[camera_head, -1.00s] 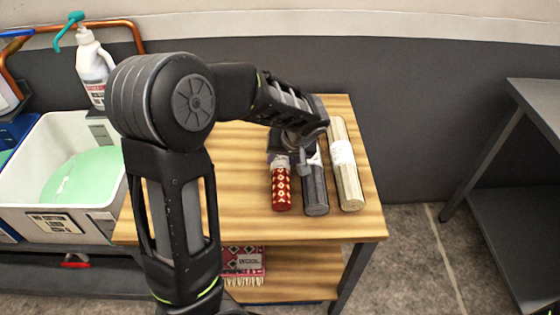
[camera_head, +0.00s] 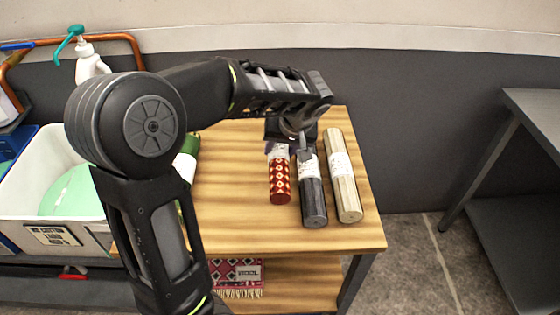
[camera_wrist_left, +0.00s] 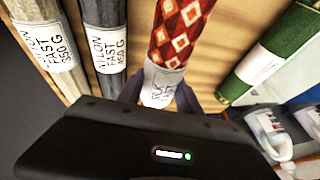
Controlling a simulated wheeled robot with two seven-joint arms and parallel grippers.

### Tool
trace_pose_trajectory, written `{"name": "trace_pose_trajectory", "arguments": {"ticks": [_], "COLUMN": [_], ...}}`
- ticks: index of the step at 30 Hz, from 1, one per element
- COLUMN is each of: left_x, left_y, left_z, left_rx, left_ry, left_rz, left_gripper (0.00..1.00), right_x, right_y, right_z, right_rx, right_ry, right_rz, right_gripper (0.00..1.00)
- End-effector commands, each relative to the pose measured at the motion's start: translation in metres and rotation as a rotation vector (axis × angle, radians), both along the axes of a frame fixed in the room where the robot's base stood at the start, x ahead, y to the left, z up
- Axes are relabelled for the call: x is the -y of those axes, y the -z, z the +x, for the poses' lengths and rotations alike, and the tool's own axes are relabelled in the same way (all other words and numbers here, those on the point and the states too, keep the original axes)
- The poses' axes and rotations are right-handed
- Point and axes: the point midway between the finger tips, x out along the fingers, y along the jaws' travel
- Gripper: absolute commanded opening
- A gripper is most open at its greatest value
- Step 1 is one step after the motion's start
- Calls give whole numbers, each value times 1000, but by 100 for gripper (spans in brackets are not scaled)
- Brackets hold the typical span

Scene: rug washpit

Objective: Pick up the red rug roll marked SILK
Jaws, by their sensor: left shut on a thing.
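The red rug roll (camera_head: 280,187), with a white diamond pattern and a white label band, is above the wooden table (camera_head: 225,225). My left gripper (camera_head: 279,148) is shut on it near the label, at its far end. In the left wrist view the red roll (camera_wrist_left: 180,32) stands out from between my fingers (camera_wrist_left: 158,92). Its label writing is partly hidden and too small to read surely. My right gripper is not in view.
A dark grey roll (camera_head: 313,200) and a beige roll (camera_head: 345,192) lie close on the right. A green roll (camera_wrist_left: 270,55) lies to the left, mostly behind my arm in the head view. A white tub (camera_head: 25,190) stands at the left. The table's front middle is clear.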

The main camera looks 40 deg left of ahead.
Motion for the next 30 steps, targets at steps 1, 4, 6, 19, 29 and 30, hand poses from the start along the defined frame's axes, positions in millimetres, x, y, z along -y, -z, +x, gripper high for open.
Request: {"name": "trace_pose_trajectory", "arguments": {"ticks": [1, 4, 6, 19, 29, 30], "left_x": [0, 0, 0, 0, 0, 0], "left_y": [-9, -18, -21, -21, -29, -34], "left_z": [1, 1, 0, 0, 0, 0], "left_rx": [4, 3, 1, 0, 1, 1], "left_ry": [0, 0, 1, 0, 0, 0], "left_rz": [0, -1, 0, 0, 1, 1], "left_gripper": [0, 0, 0, 0, 0, 0], "right_x": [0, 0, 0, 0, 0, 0], "right_y": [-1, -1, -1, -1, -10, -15], "right_z": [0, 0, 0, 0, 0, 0], "right_rx": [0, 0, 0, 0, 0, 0], "right_ry": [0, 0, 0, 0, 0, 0], "right_rz": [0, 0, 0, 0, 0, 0], "right_gripper": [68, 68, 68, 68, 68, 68]}}
